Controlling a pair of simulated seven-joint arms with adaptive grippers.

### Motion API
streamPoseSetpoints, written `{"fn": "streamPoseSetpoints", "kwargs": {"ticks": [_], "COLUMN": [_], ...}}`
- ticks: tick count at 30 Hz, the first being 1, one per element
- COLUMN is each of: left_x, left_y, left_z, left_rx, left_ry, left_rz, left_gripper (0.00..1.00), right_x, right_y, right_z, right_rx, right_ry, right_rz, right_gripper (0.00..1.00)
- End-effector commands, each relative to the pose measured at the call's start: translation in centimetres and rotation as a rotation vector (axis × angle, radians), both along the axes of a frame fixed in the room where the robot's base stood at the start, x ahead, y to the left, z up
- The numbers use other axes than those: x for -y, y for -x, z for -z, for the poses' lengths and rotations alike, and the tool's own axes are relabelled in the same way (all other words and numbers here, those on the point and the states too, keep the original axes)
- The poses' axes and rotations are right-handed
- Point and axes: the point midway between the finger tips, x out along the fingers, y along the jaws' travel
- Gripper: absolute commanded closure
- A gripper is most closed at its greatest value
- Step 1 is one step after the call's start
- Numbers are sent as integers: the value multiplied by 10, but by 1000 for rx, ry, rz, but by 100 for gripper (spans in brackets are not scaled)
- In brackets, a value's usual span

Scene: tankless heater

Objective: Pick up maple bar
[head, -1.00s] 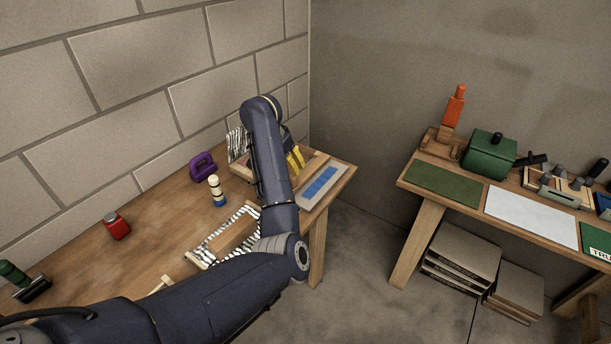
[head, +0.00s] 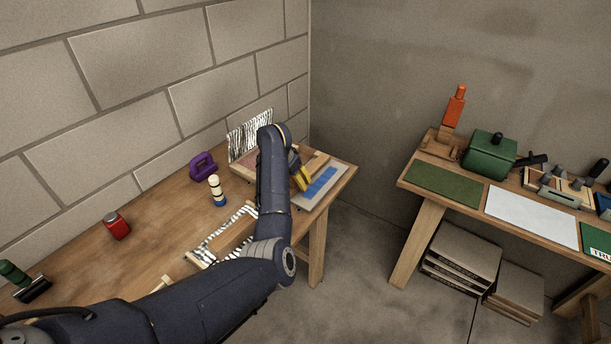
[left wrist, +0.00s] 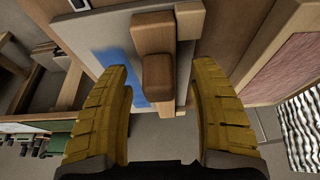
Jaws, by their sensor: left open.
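A brown wooden bar (left wrist: 153,34), probably the maple bar, shows in the left wrist view beside a grey board with a blue strip. Its darker near end lies between my left fingertips in the picture, with a gap on either side. A paler wood piece adjoins it on the right. My left gripper (left wrist: 163,66) is open, and its yellow fingers flank the bar without visible contact; depth is hard to judge. In the head view the left gripper (head: 301,180) is over the far right end of the workbench, and my arm hides part of that area. My right gripper is out of view.
The grey board with blue patches (head: 322,184) lies at the bench's right end. A black-and-white striped panel (head: 250,134) stands behind. A purple object (head: 202,166), a cream-and-blue figure (head: 216,190) and a red jar (head: 117,226) stand on the workbench (head: 165,210).

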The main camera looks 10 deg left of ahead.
Motion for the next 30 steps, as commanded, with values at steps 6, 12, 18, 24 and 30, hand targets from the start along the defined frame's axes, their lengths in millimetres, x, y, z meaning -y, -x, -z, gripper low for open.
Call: {"fn": "streamPoseSetpoints", "kwargs": {"ticks": [6,12,18,24,30], "left_x": [2,3,3,3,3], "left_y": [-6,-8,-7,-7,-7], "left_z": [17,18,18,18,18], "left_rx": [-1,1,1,1,1], "left_ry": [-1,0,0,0,0], "left_rz": [1,-1,0,0,0], "left_gripper": [38,38,47,70,94], "right_x": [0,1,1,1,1], "right_y": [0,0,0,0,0], "right_z": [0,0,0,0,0], "right_rx": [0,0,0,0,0], "right_ry": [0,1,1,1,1], "right_rz": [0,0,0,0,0], "right_gripper": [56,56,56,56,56]}}
